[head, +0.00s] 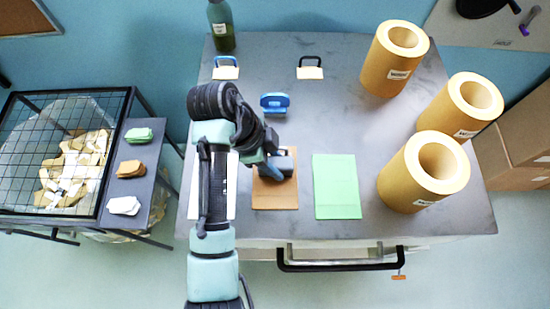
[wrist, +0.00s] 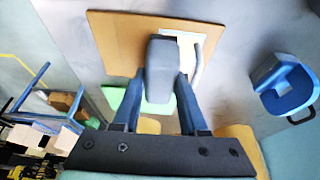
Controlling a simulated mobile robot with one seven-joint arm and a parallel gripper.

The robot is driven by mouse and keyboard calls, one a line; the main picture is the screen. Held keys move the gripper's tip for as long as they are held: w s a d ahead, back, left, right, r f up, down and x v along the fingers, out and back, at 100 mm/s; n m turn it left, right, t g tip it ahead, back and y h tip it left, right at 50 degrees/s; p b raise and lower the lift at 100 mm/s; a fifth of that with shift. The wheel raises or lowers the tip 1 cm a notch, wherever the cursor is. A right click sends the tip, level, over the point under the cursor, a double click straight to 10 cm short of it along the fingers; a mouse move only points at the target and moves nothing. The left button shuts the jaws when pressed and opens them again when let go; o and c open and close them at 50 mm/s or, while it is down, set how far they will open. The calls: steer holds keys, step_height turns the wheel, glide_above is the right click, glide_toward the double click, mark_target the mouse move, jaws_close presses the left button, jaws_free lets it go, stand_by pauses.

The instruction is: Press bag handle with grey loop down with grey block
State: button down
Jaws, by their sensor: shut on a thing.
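My gripper (head: 277,166) is low over the brown paper bag (head: 275,198) on the table. In the wrist view its blue fingers (wrist: 160,84) are shut on the grey block (wrist: 161,58). The block hangs over the brown bag (wrist: 118,38), covering part of a pale patch (wrist: 182,39) with a grey loop (wrist: 198,64) at its side. This looks like the bag handle, lying on the bag; the head view hides it behind my gripper. I cannot tell whether the block touches the patch.
A white bag (head: 232,190) and a green bag (head: 336,188) flank the brown one. A blue tool (head: 275,103) stands behind. Two looped handle pieces (head: 225,72) (head: 310,72) and a bottle (head: 221,28) are farther back. Large kraft rolls (head: 424,172) stand right.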

mark_target(275, 161)
steer(key=shift+w+r+p, duration=0.1)
steer(key=shift+r+p, duration=2.4)
steer(key=shift+r, duration=0.9)
steer(key=shift+f, duration=0.1)
